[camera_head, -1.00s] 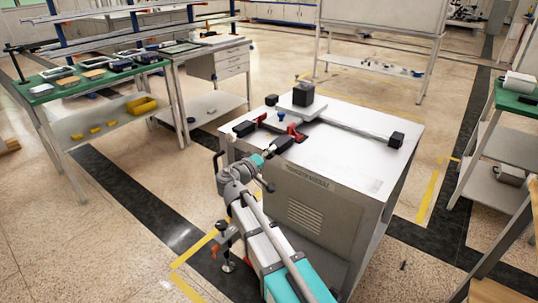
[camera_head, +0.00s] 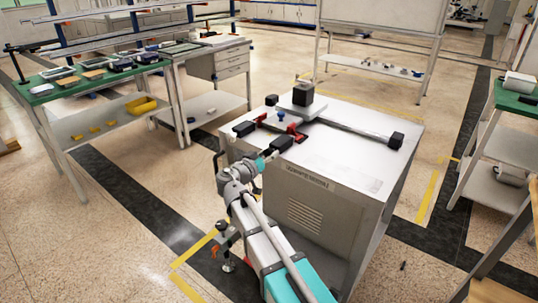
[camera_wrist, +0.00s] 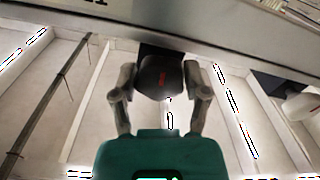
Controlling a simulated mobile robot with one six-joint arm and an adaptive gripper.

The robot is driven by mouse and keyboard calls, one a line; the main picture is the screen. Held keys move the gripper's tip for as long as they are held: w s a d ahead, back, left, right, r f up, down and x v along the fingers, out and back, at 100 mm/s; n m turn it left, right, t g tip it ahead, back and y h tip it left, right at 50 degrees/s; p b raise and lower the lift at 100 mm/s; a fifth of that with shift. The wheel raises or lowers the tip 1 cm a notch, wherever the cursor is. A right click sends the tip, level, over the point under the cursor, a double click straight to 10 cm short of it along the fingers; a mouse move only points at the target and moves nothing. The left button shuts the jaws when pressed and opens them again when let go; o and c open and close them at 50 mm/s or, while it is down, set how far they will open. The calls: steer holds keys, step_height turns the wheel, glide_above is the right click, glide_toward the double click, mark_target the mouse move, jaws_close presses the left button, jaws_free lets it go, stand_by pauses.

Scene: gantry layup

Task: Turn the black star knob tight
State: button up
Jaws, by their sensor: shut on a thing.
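In the head view my gripper (camera_head: 270,153) is at the near left edge of the white-topped cabinet (camera_head: 345,160). A dark piece (camera_head: 280,144) lies just beyond its fingers, beside a red clamp part (camera_head: 300,138). The fingers partly hide the knob, and its thread is not visible.
On the cabinet top stand a black block (camera_head: 303,94), a long bar ending in a black block (camera_head: 396,140), and a small blue knob (camera_head: 281,116). The right of the cabinet top is clear. A green-topped bench (camera_head: 100,80) stands at left.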

steer(key=shift+d+m, duration=0.1)
steer(key=shift+m, duration=0.2)
steer(key=o, duration=1.2)
steer(key=shift+c, duration=0.2)
steer(key=shift+s, duration=0.1)
steer(key=v, duration=1.2)
steer(key=shift+f, duration=0.15)
